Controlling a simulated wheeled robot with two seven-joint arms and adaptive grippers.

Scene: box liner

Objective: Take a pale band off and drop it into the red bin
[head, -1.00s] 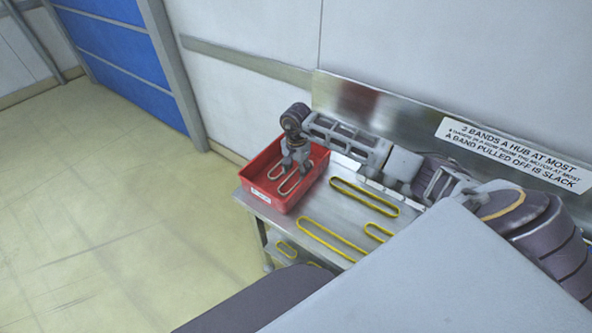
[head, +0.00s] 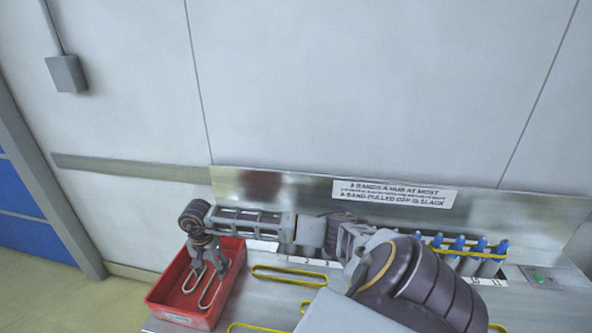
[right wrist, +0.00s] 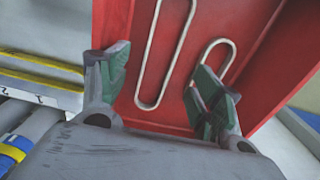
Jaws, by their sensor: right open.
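The red bin (head: 162,294) stands at the left end of the metal bench. Two pale bands lie inside it: one on the left (head: 193,283) and one on the right (head: 209,294). My right gripper (head: 209,272) points down into the bin above them. In the right wrist view its green-padded fingers (right wrist: 160,68) are apart with nothing gripped between them. There the long left band (right wrist: 149,106) lies on the red floor (right wrist: 112,20), and the right band (right wrist: 233,52) is partly hidden behind a finger. My left gripper is not in view.
A yellow band (head: 290,274) lies on the bench right of the bin, with others partly hidden by my arm. Blue-topped posts (head: 480,244) with a yellow band stand at right. A metal backsplash with a sign (head: 395,192) runs along the wall.

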